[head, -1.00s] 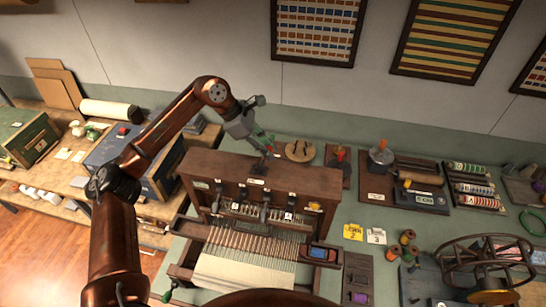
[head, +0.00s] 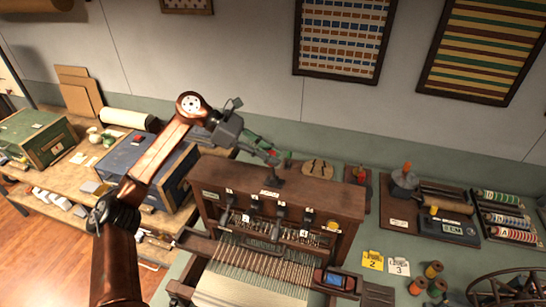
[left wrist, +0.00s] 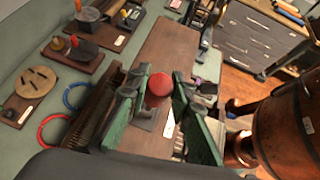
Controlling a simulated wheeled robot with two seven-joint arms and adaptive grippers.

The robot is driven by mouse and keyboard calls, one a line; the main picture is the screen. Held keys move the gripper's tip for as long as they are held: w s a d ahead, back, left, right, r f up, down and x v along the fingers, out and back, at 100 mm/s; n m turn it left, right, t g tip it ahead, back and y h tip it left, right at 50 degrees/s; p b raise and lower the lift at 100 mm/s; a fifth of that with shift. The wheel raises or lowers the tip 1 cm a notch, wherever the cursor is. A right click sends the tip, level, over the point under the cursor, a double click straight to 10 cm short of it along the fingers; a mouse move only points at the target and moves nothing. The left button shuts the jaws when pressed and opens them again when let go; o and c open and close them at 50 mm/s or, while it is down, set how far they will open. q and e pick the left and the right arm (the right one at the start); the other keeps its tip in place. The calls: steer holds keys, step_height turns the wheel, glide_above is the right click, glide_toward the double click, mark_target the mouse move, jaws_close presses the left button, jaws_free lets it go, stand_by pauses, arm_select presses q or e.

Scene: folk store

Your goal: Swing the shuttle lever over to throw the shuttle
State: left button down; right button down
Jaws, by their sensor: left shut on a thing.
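The shuttle lever stands on the flat wooden top of the loom (head: 330,197), near its middle. In the left wrist view its round red knob (left wrist: 159,86) sits between the green fingers. My left gripper (head: 279,158) reaches in from the left above the loom top and is shut on the lever's knob. In the head view the fingers mostly cover the knob, and the short dark post (head: 278,173) shows below them. My right gripper is in neither view now.
Dark heddle levers and warp threads (head: 262,262) lie in front of the loom top. A blue box (head: 135,165) stands on the left bench. Yellow card 2 (head: 373,260) lies to the right.

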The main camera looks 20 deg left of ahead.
arm_select(q)
steer(key=c, duration=1.7)
jaws_free()
steer(key=v, duration=1.2)
steer(key=shift+c, duration=0.2)
